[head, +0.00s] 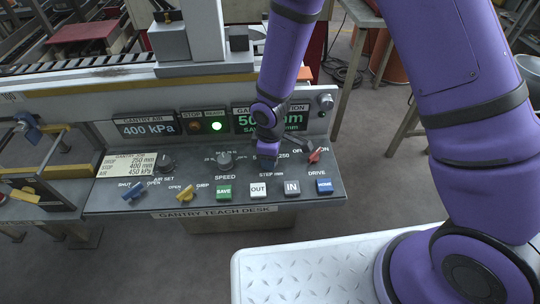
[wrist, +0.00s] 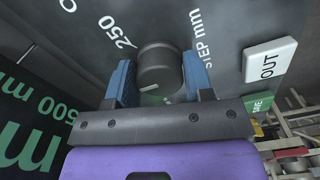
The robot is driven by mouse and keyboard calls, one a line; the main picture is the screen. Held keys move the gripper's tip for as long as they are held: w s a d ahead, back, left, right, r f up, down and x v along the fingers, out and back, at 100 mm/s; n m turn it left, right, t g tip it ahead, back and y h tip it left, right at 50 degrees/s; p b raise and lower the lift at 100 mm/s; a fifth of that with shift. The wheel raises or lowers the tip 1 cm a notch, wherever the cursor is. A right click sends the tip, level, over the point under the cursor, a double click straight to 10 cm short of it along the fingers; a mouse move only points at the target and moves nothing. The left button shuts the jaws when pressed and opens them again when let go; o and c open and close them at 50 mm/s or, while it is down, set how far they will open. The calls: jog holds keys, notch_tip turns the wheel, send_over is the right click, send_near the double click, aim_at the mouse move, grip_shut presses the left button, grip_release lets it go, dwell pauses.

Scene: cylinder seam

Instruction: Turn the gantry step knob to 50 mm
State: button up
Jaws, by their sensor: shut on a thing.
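The dark step knob (wrist: 158,60) stands between the blue fingers of my gripper (wrist: 160,76) in the wrist view, one finger on each side. A short pale line shows on the knob's side toward my gripper. In the head view my gripper (head: 267,160) points down at the desk and hides the knob. The position display (head: 270,117) is partly covered by my arm, with a green "mm" reading visible.
The teach desk (head: 120,203) holds a speed knob (head: 225,160), an air set knob (head: 165,163), a red drive switch (head: 315,156), blue and yellow levers, and several push buttons, including OUT (head: 258,190), close to my gripper. The air display (head: 148,129) reads 400 kPa. A green lamp (head: 217,127) is lit.

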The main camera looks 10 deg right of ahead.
dwell(0.3)
jog(key=o, duration=0.9)
notch_tip(320, 180, up, 11)
jog(key=shift+f, duration=0.1)
dwell(0.4)
